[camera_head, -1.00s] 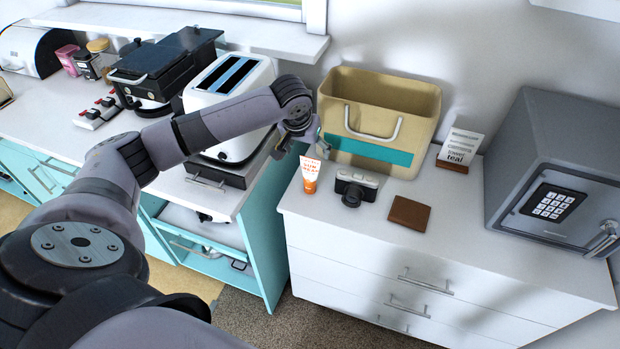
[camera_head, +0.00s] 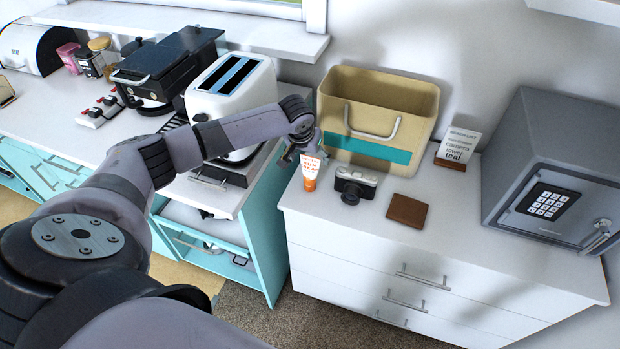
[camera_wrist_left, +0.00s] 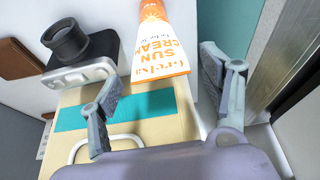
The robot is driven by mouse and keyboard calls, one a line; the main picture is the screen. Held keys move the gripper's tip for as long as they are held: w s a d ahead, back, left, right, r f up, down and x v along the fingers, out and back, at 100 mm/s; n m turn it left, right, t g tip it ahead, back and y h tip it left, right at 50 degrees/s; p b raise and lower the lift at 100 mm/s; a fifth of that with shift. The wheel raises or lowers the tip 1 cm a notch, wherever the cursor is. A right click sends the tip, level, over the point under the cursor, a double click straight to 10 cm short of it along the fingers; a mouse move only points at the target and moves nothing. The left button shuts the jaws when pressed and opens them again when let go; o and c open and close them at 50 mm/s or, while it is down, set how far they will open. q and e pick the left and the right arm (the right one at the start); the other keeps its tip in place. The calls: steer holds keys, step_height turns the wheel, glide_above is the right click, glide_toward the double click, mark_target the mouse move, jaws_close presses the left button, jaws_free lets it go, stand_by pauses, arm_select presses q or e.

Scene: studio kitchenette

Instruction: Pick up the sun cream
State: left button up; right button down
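The sun cream (camera_head: 310,170) is a white and orange tube standing upright on the white dresser top, at its left end beside the camera. In the left wrist view the tube (camera_wrist_left: 160,45) shows with its printed label, ahead of and between the two fingers. My left gripper (camera_head: 301,157) is at the tube's upper left in the head view. In the left wrist view the left gripper (camera_wrist_left: 168,95) is open, with its fingers apart and no visible grip on the tube. My right gripper is not in view.
A black and silver camera (camera_head: 354,185) stands close to the right of the tube. A brown wallet (camera_head: 408,211), a beige basket (camera_head: 420,105), a small sign (camera_head: 458,147) and a grey safe (camera_head: 560,165) share the dresser. A toaster (camera_head: 232,90) stands left.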

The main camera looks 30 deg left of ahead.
arm_select(q)
steer(key=c, duration=1.5)
